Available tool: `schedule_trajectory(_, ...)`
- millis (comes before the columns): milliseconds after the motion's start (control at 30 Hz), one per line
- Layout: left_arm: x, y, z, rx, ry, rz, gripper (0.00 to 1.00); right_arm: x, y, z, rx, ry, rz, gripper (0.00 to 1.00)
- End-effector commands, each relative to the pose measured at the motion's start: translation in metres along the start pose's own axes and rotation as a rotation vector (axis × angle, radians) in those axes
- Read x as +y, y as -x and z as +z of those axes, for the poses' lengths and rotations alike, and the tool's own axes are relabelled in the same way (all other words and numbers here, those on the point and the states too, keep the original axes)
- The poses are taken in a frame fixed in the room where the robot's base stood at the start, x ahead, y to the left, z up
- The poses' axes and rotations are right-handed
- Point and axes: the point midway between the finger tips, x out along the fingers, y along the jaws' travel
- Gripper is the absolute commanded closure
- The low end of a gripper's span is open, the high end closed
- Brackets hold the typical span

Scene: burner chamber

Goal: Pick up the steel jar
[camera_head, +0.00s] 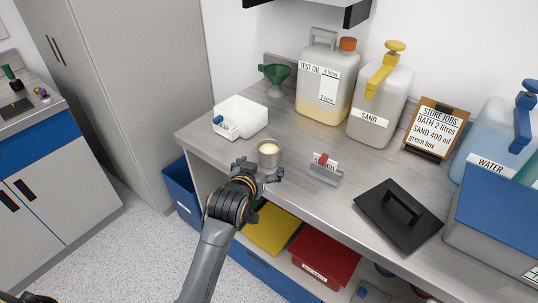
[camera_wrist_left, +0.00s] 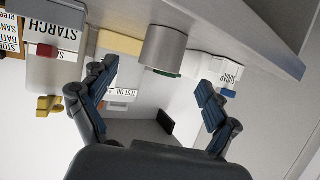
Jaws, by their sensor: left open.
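The steel jar (camera_head: 269,153) is a small upright metal cylinder with something pale yellow inside. It stands near the front edge of the grey worktop. My left gripper (camera_head: 258,170) is just in front of it, with its fingers spread and nothing between them. In the left wrist view, which looks upside down, the jar (camera_wrist_left: 170,48) is beyond the open left gripper (camera_wrist_left: 157,82), roughly in line with the gap. I cannot tell the exact distance. My right gripper is not in view.
Behind are a green funnel (camera_head: 275,76), the test oil canister (camera_head: 325,85) and the sand canister (camera_head: 378,105). A black lid (camera_head: 400,215) lies at right. Bins sit below.

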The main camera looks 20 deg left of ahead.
Motion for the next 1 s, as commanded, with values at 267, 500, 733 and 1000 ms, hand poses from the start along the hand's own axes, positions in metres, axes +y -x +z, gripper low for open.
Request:
schedule_trajectory(267,0.000,-0.044,0.000,0.000,0.000,0.001,0.12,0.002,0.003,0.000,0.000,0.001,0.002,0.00)
schedule_trajectory(500,-0.002,-0.059,0.000,-0.001,0.000,0.001,0.12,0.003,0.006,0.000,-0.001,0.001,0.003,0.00)
schedule_trajectory(733,-0.006,-0.089,0.003,-0.001,-0.001,0.001,0.12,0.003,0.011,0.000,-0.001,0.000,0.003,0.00)
schedule_trajectory(1000,-0.006,-0.102,0.004,0.000,0.000,0.001,0.12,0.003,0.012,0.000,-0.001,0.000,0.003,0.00)
